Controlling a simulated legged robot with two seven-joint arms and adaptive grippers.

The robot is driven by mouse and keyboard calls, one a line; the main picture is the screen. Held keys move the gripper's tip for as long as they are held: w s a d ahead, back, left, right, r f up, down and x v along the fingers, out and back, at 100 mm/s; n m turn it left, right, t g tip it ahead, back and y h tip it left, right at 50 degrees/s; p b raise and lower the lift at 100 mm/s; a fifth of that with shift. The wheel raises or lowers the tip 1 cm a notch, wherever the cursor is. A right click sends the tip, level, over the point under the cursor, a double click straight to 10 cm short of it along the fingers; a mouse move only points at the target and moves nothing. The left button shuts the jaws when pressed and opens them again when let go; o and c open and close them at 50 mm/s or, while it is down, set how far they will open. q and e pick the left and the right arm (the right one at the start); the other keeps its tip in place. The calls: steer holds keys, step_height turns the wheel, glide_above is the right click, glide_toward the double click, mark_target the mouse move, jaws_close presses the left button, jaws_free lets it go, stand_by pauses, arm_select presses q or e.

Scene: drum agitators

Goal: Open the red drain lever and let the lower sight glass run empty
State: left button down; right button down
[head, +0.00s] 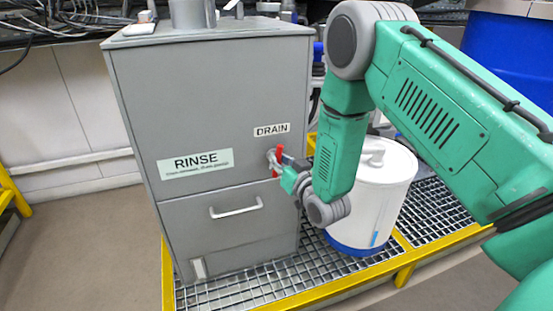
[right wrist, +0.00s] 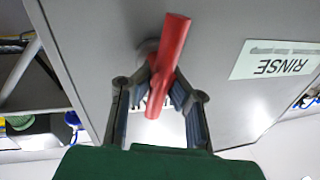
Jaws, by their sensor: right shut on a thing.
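The red drain lever (head: 279,154) is on the front of the grey RINSE cabinet (head: 225,95), below the DRAIN label (head: 272,130). It looks roughly upright in the head view. In the right wrist view, the red lever (right wrist: 173,50) lies between the fingers of my right gripper (right wrist: 160,80), which is shut on it. In the head view my right gripper (head: 285,166) partly covers the lever. A small pale window (head: 198,268) low on the cabinet's front looks like the lower sight glass; its liquid level is too small to read. My left gripper is not in view.
A white drum (head: 385,190) with a blue base stands right of the cabinet, behind my right arm. Both stand on a metal grating (head: 240,293) with a yellow edge. A white handle (head: 236,208) sticks out below the lever. The floor at left is clear.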

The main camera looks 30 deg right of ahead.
steer(key=m, duration=0.4)
steer(key=shift+s+d+t+h, duration=0.1)
steer(key=shift+d+t+h, duration=0.2)
steer(key=shift+d+h, duration=0.1)
steer(key=m, duration=0.3)
steer(key=shift+d+f+m+h, duration=0.15)
steer(key=shift+m+h, duration=0.15)
steer(key=shift+m, duration=0.1)
steer(key=m+h+b, duration=0.1)
steer(key=m, duration=0.2)
steer(key=m+h+b, duration=0.1)
steer(key=m, duration=0.3)
steer(key=f+m+b, duration=0.1)
steer(key=m, duration=0.2)
steer(key=shift+s+d+t+h, duration=0.2)
steer(key=shift+t+h, duration=0.1)
steer(key=shift+h, duration=0.1)
steer(key=shift+a+f+m, duration=0.1)
steer(key=shift+f+m, duration=0.05)
steer(key=shift+m, duration=0.35)
steer(key=c, duration=1.5)
jaws_free()
steer(key=shift+s, duration=0.15)
